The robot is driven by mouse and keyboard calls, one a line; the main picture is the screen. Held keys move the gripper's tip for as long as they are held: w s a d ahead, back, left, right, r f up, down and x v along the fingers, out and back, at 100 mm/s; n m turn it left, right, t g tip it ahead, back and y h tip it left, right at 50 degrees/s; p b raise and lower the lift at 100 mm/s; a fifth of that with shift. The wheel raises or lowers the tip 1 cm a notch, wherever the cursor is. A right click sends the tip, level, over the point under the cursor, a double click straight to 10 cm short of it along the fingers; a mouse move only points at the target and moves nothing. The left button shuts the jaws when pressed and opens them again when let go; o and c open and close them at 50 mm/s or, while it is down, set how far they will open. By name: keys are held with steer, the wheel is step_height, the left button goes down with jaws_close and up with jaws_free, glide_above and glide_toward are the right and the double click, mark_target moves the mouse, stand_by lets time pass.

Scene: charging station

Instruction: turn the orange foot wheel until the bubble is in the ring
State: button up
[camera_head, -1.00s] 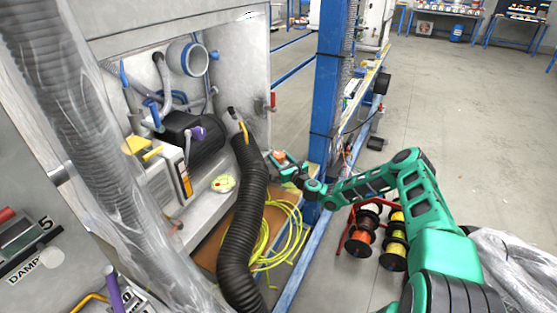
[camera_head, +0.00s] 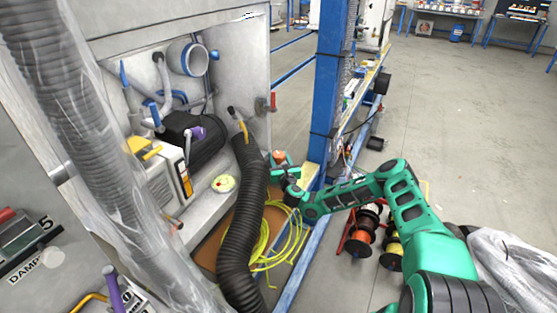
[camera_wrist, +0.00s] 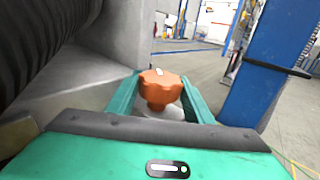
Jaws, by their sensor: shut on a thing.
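The orange foot wheel (camera_wrist: 160,88) is a knobbed knob with a white mark on top, standing on a pale stem in the wrist view. The teal fingers of my gripper (camera_wrist: 160,100) lie on its left and right sides, shut on it. In the head view the orange wheel (camera_head: 279,156) shows small beside my gripper (camera_head: 282,167), right of the black hose. A round yellow-green level (camera_head: 223,183) lies on the grey ledge of the machine. Its bubble and ring are too small to tell apart.
A thick black ribbed hose (camera_head: 242,230) hangs just left of my gripper. A blue post (camera_head: 328,90) stands close on the right. Yellow cable coils (camera_head: 285,240) lie below, and cable reels (camera_head: 362,235) stand on the floor. Open floor (camera_head: 450,100) lies to the right.

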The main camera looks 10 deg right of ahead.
steer(key=o, duration=1)
steer(key=shift+d+r, duration=0.1)
steer(key=shift+d, duration=0.05)
steer(key=shift+o, duration=0.2)
steer(key=shift+a, duration=0.3)
steer(key=shift+n+y, duration=0.3)
steer(key=shift+y, duration=0.2)
steer(key=n+y, duration=0.3)
steer(key=y, duration=0.2)
steer(key=shift+g, duration=0.4)
steer(key=shift+d+n+g+y, duration=0.1)
steer(key=shift+n+g+y, duration=0.65)
steer(key=shift+n+y, duration=0.45)
steer(key=shift+d+n+g+y, duration=0.1)
steer(key=shift+n+g+y, duration=0.75)
steer(key=shift+y, duration=0.65)
